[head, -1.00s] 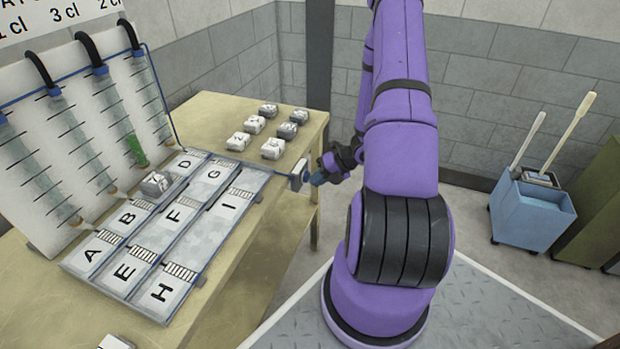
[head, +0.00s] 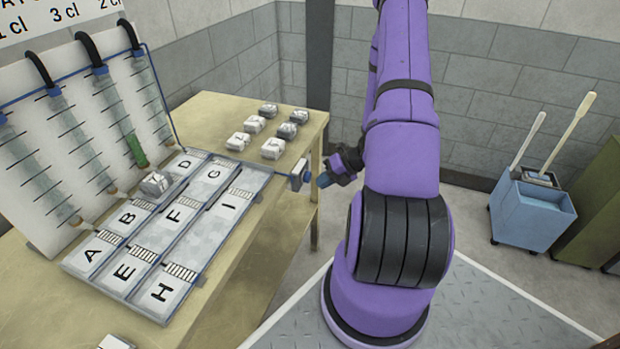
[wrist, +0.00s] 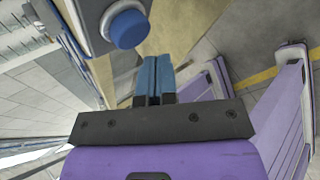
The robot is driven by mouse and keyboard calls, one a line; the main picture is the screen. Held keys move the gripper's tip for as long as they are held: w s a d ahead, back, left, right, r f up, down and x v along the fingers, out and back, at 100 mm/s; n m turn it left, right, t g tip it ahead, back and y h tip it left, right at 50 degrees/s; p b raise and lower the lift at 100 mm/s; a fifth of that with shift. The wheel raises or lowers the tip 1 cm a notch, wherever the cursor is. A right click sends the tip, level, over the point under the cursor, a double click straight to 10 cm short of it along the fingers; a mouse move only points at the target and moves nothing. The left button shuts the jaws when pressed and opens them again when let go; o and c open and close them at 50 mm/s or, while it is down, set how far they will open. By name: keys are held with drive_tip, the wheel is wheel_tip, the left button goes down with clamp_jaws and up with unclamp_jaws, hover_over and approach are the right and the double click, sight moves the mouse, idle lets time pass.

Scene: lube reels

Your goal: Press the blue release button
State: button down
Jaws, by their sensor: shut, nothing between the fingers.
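The blue release button (wrist: 128,29) sits on a small grey box at the upper left of the wrist view, round and standing out from its face. In the head view the button (head: 307,177) is on the right side of the box (head: 297,174), at the table's right edge. My gripper (head: 323,181) is just right of the button, with a small gap between them. In the wrist view its blue fingers (wrist: 153,62) are together and empty, pointing past the lower right of the button.
The lettered panel (head: 222,257) lies on the wooden table (head: 290,122), left of the button box. Several small white and grey blocks (head: 271,148) sit behind it. A blue mop bucket (head: 533,214) stands on the floor at right.

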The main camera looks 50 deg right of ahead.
drive_tip(key=s, duration=0.1)
drive_tip(key=s+d, duration=0.1)
drive_tip(key=s, duration=0.2)
drive_tip(key=shift+s+d, duration=0.15)
drive_tip(key=shift+d, duration=0.2)
idle(3.7)
